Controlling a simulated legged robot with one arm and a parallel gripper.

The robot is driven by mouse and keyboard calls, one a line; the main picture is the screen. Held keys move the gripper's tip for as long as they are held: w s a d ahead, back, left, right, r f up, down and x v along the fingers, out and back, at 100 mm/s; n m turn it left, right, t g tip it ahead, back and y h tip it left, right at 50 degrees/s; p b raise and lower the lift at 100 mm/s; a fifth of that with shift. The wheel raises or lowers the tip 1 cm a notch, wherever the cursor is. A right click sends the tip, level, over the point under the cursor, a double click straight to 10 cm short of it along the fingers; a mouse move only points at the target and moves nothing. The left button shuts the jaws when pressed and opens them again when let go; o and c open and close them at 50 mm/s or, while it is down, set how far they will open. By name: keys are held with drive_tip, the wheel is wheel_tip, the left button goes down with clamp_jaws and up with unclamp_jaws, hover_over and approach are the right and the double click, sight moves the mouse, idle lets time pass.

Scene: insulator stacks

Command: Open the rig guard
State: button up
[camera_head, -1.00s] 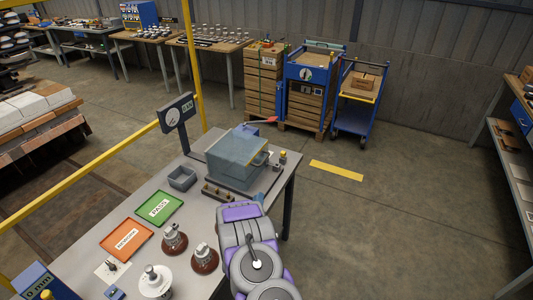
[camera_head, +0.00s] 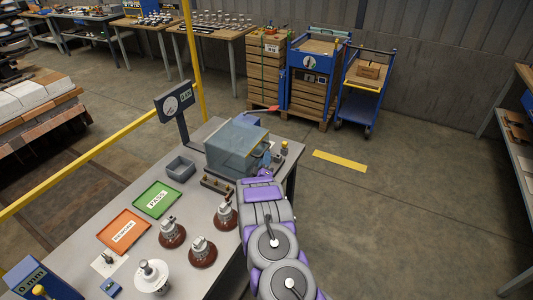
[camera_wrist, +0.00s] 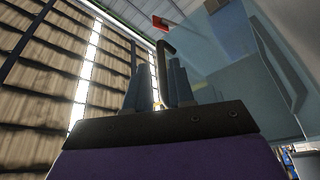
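The rig guard (camera_head: 232,148) is a translucent blue-grey box over the rig at the far end of the table, and it looks closed. A red-ended lever (camera_head: 272,108) shows at its top far edge. My gripper (camera_head: 268,160) is at the guard's right side; the guard's edge makes contact hard to judge. In the wrist view, the two fingers of my gripper (camera_wrist: 160,85) stand apart. A dark bent rod (camera_wrist: 168,65) shows between them, and I cannot tell whether they touch it. The guard's clear panel (camera_wrist: 235,60) fills the right side, with a red piece (camera_wrist: 161,23) above.
The table (camera_head: 110,220) holds a dial gauge (camera_head: 174,102), a grey bin (camera_head: 180,168), a green PASS tray (camera_head: 157,199), an orange tray (camera_head: 124,232) and several insulators (camera_head: 203,251). A yellow rail (camera_head: 75,160) runs along the left.

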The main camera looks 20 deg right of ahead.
drive_tip(key=w, duration=0.1)
drive_tip(key=w+r, duration=0.1)
drive_tip(key=shift+w+d, duration=0.1)
drive_tip(key=shift+w, duration=0.25)
drive_tip(key=shift+w+r, duration=0.2)
drive_tip(key=shift+w, duration=0.1)
drive_tip(key=shift+w+d+f, duration=0.1)
drive_tip(key=shift+d, duration=0.35)
drive_tip(key=shift+w+d+f, duration=0.1)
drive_tip(key=shift+d, duration=0.3)
drive_tip(key=shift+b, duration=0.3)
drive_tip(key=shift+c, duration=0.8)
drive_tip(key=shift+a, duration=0.4)
clamp_jaws()
